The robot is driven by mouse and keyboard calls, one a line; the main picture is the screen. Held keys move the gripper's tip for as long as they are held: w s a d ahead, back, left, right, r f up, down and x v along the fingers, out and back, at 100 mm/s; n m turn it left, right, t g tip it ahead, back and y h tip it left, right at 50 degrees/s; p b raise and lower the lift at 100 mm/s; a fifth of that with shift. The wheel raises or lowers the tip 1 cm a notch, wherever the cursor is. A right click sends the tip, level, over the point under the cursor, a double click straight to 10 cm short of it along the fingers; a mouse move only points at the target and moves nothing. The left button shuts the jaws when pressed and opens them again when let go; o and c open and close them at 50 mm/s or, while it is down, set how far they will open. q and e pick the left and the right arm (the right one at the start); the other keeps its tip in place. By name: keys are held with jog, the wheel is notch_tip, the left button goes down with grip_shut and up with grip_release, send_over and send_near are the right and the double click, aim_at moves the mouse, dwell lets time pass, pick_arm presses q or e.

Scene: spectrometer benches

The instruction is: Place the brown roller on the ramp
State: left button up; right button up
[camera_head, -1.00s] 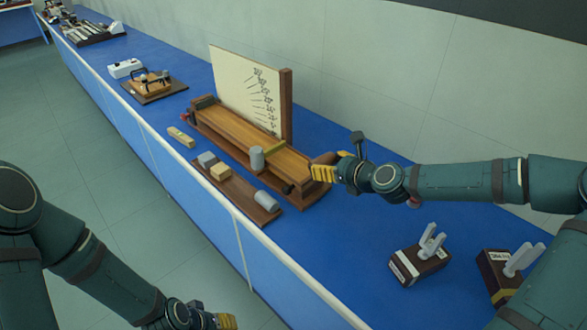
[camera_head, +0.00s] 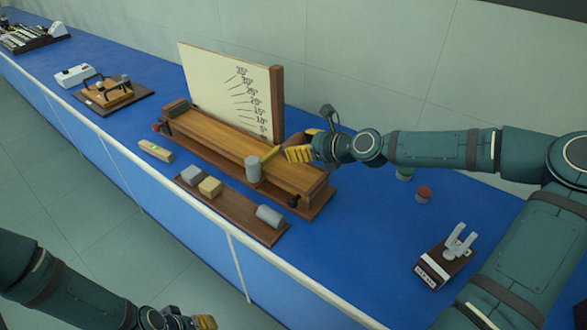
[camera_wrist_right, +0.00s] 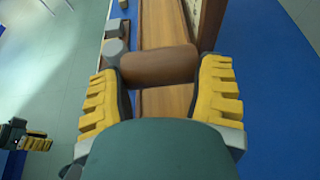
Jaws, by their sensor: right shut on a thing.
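My right gripper (camera_head: 297,153) is shut on the brown roller (camera_wrist_right: 160,65), which lies crosswise between its yellow fingers (camera_wrist_right: 160,92) in the right wrist view. In the head view the roller is mostly hidden by the fingers. The gripper is over the right part of the long wooden ramp (camera_head: 215,138), close to the upright board; the ramp also shows in the wrist view (camera_wrist_right: 163,22). I cannot tell whether the roller touches the ramp. My left gripper (camera_head: 190,322) is at the bottom edge, away from the bench; its opening is unclear.
A pale angle board (camera_head: 225,85) stands behind the ramp. A grey cylinder (camera_head: 252,168) stands at the ramp's front side. A wooden tray (camera_head: 235,212) in front carries grey and tan pieces. A level (camera_head: 156,151) lies nearby. A forked block (camera_head: 445,262) stands right on the blue bench.

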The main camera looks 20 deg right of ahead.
aim_at(300, 175)
notch_tip(300, 175, down, 3)
jog(key=shift+f+b, duration=0.1)
jog(key=shift+b, duration=0.25)
jog(key=shift+f+b, duration=0.7)
jog(key=shift+f, duration=1.45)
jog(key=o, duration=1.3)
jog(key=shift+f, duration=0.1)
jog(key=shift+c, duration=0.2)
